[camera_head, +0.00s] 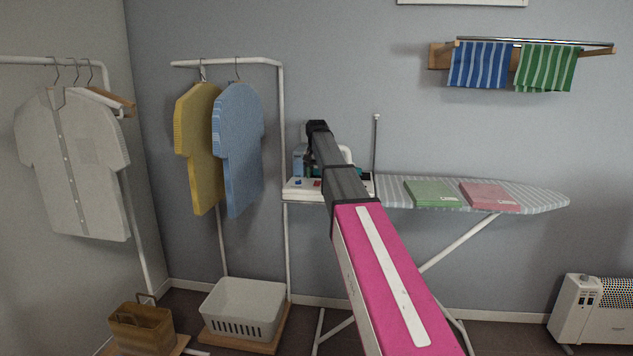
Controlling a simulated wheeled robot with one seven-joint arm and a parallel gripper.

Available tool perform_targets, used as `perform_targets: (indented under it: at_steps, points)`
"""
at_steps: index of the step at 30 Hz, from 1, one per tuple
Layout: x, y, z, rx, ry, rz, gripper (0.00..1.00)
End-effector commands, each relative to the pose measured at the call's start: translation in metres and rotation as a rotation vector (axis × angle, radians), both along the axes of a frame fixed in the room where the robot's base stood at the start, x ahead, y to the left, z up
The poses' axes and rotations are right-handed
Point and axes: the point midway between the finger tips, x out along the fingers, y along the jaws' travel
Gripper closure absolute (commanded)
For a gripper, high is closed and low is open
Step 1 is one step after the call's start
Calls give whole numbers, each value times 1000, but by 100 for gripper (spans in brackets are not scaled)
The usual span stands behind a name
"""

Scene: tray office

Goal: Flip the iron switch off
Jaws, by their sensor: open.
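The iron (362,173) sits at the left end of the ironing board (540,198), with a white handle and a teal body partly hidden behind my arm. It stands on or by a white base (296,190) with small coloured marks on its front. A small red spot (317,183) there may be the switch; its setting is too small to tell. My arm reaches over the base. My gripper (309,160) is at the arm's far end, above the left part of the base. It is open, holding nothing I can see; its fingertips are mostly hidden.
Folded green (432,193) and pink (489,196) cloths lie on the board. A thin upright rod (375,145) stands behind the iron. A clothes rack with yellow (197,145) and blue (238,148) shirts is close on the left. A white basket (245,305) and heater (590,308) stand low.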

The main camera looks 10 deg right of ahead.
Motion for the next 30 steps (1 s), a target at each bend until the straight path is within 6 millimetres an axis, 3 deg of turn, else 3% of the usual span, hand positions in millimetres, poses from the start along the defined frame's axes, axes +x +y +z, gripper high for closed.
perform_targets:
  at_steps: [6, 17, 18, 22, 30]
  points:
    - [0, 0, -23, 0, 0, 0, 47]
    - [0, 0, -27, 0, 0, 0, 47]
    - [0, 0, -27, 0, 0, 0, 53]
    - [0, 0, -27, 0, 0, 0, 96]
    - [4, -1, -26, 17, 49, -1, 96]
